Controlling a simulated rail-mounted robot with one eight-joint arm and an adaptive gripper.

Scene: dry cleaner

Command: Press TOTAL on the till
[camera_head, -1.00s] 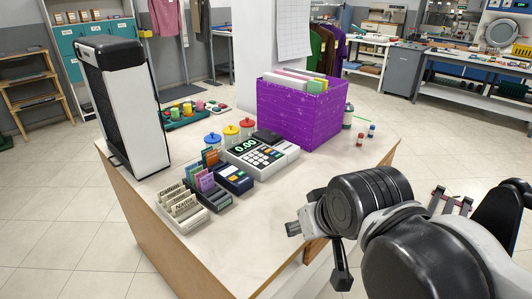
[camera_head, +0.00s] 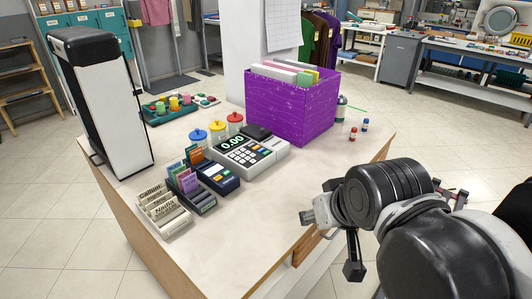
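The till (camera_head: 249,150) is a low off-white machine with a keypad and a green display reading 0.00. It stands in the middle of the counter (camera_head: 258,213). The TOTAL key's label is too small to read. My arm comes in from the lower right, with its dark wrist in front of the counter's right edge. My gripper is only partly visible near the counter's right edge, right of and nearer than the till, and clear of it. Its fingers are too hidden to show whether they are open or shut.
A purple box (camera_head: 290,112) of folders stands behind the till. A tall black-and-white unit (camera_head: 108,110) stands far left. The counter's front right is clear.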

